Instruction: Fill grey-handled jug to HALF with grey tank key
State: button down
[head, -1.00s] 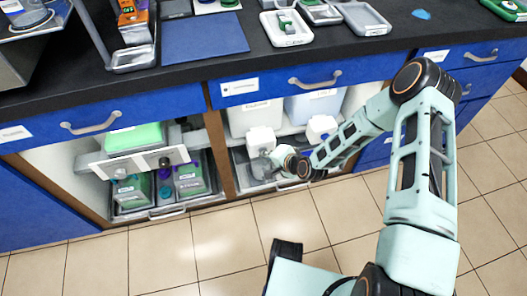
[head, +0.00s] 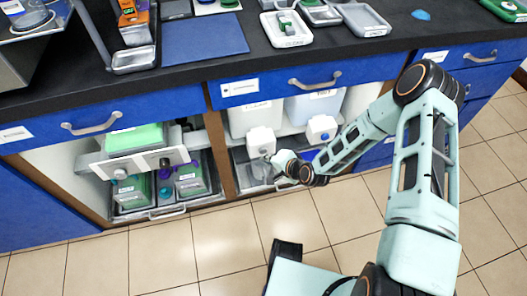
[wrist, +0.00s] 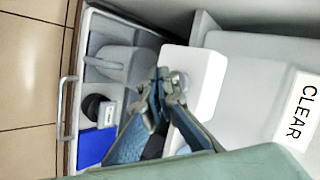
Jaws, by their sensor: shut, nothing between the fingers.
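The white tap block (head: 261,139) of the left tank sits at the front of the right open cabinet; it also shows in the wrist view (wrist: 205,78). A small grey key (wrist: 180,80) is on its face, right beside my fingertips. A clear jug (wrist: 113,62) stands in the tray below the tap; in the head view it is partly hidden behind my gripper.
The tank labelled CLEAR (wrist: 250,80) is behind the block. A second tap block (head: 321,129) with a blue key stands to the right. The tray (wrist: 72,120) also holds a black round part (wrist: 95,104) and a blue square (wrist: 95,147). The counter edge overhangs above.

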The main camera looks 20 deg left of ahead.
jog(key=shift+s, duration=0.1)
jog(key=s+d, duration=0.1)
jog(key=s, duration=0.1)
jog(key=s+d, duration=0.1)
jog(key=s, duration=0.1)
jog(key=shift+s+d+p, duration=0.1)
jog(key=shift+d+p, duration=0.2)
jog(key=shift+d, duration=0.05)
dwell(0.6)
